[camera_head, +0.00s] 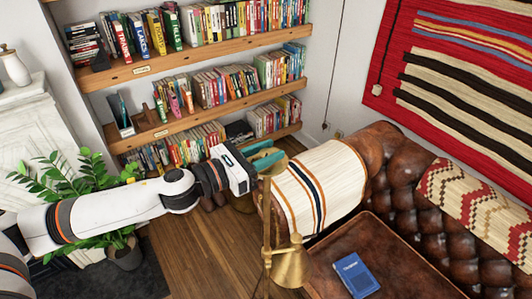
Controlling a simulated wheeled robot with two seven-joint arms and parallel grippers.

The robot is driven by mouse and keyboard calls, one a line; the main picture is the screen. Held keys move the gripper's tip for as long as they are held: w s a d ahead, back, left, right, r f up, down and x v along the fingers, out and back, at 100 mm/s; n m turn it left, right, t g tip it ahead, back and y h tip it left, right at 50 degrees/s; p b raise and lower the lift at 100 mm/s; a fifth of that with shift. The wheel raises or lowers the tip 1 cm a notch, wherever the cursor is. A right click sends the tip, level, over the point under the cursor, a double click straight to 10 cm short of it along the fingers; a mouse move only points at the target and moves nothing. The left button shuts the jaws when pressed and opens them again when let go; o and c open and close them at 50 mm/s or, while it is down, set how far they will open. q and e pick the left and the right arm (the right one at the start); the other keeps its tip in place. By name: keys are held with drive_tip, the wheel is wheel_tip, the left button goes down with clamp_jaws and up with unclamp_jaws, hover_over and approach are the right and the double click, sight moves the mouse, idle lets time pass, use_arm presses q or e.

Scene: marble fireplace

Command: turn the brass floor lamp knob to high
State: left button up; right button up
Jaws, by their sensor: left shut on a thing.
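The brass floor lamp (267,225) stands in the lower middle of the head view, with its thin upright pole and a brass shade (291,266) low at the front. My left arm reaches in from the left. My left gripper (266,157), with teal fingers, is at the top of the lamp's pole, shut on the lamp's knob. The knob itself is hidden by the fingers, so its setting cannot be seen. My right gripper is not in view.
A brown leather sofa (393,150) with a striped cream throw (318,190) is right of the lamp. A leather-topped surface with a blue book (355,274) is at the front.

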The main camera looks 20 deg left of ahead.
use_arm(q)
drive_tip(key=shift+w+a+f+m+g+h+b, duration=0.1)
drive_tip(key=shift+m+g+h+b, duration=0.15)
drive_tip(key=shift+m+g+h, duration=0.25)
drive_tip(key=shift+f+m+g+h+b, duration=0.1)
drive_tip(key=shift+m+g+h+b, duration=0.15)
drive_tip(key=shift+m+g+h, duration=0.25)
drive_tip(key=m+g+h+b, duration=0.1)
drive_tip(key=m+g+b, duration=0.3)
drive_tip(key=g+b, duration=0.2)
drive_tip(key=m+g+h+b, duration=0.1)
drive_tip(key=m+g+b, duration=0.3)
drive_tip(key=g+b, duration=0.1)
drive_tip(key=m+g+h+b, duration=0.1)
drive_tip(key=m+g+b, duration=0.2)
drive_tip(key=g+b, duration=0.3)
drive_tip(key=shift+w+f+m+g+h+b, duration=0.1)
drive_tip(key=shift+m+g+h+b, duration=0.2)
drive_tip(key=shift+m+h, duration=0.1)
drive_tip(key=m+g+y+b, duration=0.1)
drive_tip(key=m+g, duration=0.1)
drive_tip(key=g, duration=0.1)
drive_tip(key=shift+b, duration=0.3)
drive_tip(key=shift+m+g+y+b, duration=0.45)
drive_tip(key=shift+m+g+y, duration=0.55)
drive_tip(key=shift+g, duration=0.2)
drive_tip(key=o, duration=1)
drive_tip(key=shift+d+r, duration=0.2)
drive_tip(key=shift+d, duration=0.05)
drive_tip(key=shift+c, duration=0.2)
